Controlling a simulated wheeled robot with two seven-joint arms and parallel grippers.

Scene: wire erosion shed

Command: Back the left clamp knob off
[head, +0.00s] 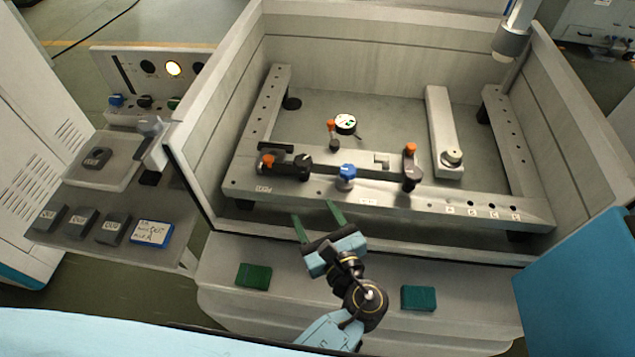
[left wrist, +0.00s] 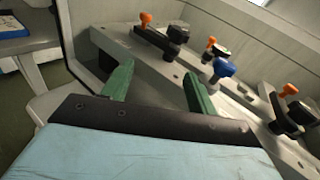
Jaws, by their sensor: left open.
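The left clamp has an orange knob (head: 267,160) on a dark body, at the left end of the front rail (head: 440,209). The same orange knob shows at the top of the left wrist view (left wrist: 146,18). My left gripper (head: 317,220) has two green fingers spread apart with nothing between them. It is in front of the rail, below and to the right of the left clamp, and touches no knob. The fingers also show in the left wrist view (left wrist: 158,72). My right gripper is not in view.
A blue knob (head: 348,171) stands mid-rail, with the orange-knobbed right clamp (head: 410,150) farther right. Behind are a round dial (head: 345,123) and a grey bar (head: 440,125). Tank walls (head: 195,175) enclose the rails. Green blocks (head: 254,276) (head: 419,298) lie on the front ledge.

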